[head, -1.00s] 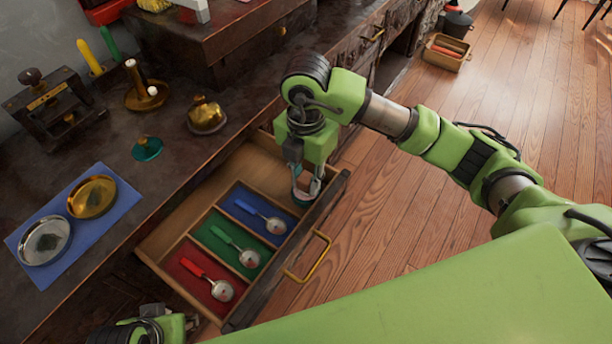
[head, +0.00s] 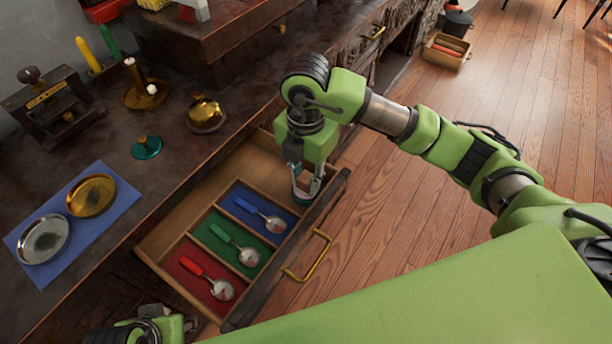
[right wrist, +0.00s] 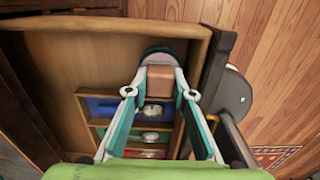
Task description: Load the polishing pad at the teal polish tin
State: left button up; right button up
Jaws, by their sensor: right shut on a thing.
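My right gripper (head: 306,190) points down into the open drawer, at its far end by the front board. In the right wrist view its fingers (right wrist: 160,92) are shut on a tan block with a rounded, pinkish-grey and teal edge behind it, which looks like the polishing pad (right wrist: 160,78). The pad is mostly hidden by the fingers in the head view.
The drawer (head: 180,215) has blue, green and red compartments, each holding a spoon with a matching handle. On the worktop are a blue mat (head: 118,218) with a brass dish (head: 91,195) and silver dish (head: 43,238), a brass lidded pot (head: 205,116), and a candle holder (head: 145,93).

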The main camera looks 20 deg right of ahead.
aim_at(306, 177)
pick_arm(q)
jog(key=shift+s+r, duration=0.15)
jog(key=shift+r, duration=0.5)
dwell(1.5)
jog(key=shift+f, duration=0.2)
pick_arm(e)
jog(key=shift+f, duration=0.1)
dwell(0.5)
pick_arm(q)
jog(key=shift+r, duration=0.1)
